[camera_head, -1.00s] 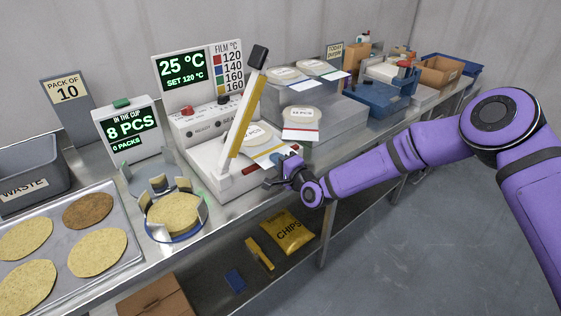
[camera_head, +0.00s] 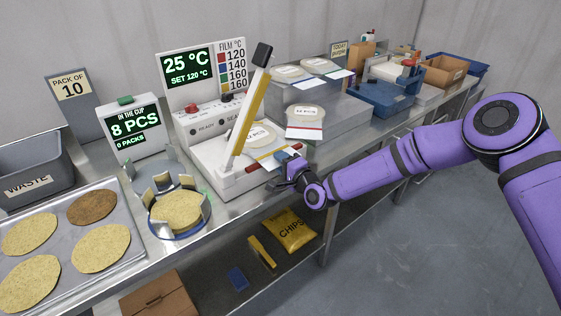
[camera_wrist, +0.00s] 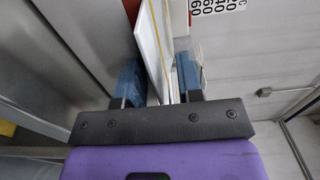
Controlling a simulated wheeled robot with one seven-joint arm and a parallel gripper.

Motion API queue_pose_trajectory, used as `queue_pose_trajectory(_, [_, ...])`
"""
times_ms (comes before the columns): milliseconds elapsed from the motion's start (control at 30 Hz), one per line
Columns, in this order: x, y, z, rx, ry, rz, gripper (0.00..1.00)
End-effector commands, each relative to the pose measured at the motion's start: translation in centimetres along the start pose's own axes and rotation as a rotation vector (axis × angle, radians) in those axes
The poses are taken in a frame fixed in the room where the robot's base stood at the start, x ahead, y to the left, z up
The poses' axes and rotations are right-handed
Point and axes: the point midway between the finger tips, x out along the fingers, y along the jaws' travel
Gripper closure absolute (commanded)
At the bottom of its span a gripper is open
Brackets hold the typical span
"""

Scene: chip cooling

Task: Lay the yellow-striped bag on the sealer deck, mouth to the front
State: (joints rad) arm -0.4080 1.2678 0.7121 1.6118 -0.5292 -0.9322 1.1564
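The yellow-striped bag (camera_head: 262,138) is white with a round label. It lies on the white sealer deck (camera_head: 225,181), partly behind the sealer's raised lever arm (camera_head: 246,118). Its yellow-striped end points to the front right, towards my gripper (camera_head: 283,162). In the wrist view, the white sheet with a yellow stripe (camera_wrist: 154,42) reaches between my two blue fingers (camera_wrist: 158,88). The fingers stand apart, with gaps showing beside the sheet. The bag's far end is partly hidden by the lever.
Other striped bags (camera_head: 305,118) lie on the grey stepped stand (camera_head: 336,117) right of the sealer. A cup (camera_head: 178,212) with chips and a tray (camera_head: 128,262) of chips stand at left. A chips bag (camera_head: 293,231) lies on the lower shelf.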

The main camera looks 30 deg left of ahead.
Motion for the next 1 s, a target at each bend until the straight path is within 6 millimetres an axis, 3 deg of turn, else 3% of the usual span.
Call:
queue_pose_trajectory(167, [-1.7, 0.0, 0.0, 0.001, 0.0, 0.001, 0.66])
queue_pose_trajectory(600, [-9.2, 0.0, -0.1, 0.001, 0.001, 0.0, 0.66])
queue_pose_trajectory(1000, [-10.7, -0.3, -0.2, -0.01, -0.001, 0.002, 0.66])
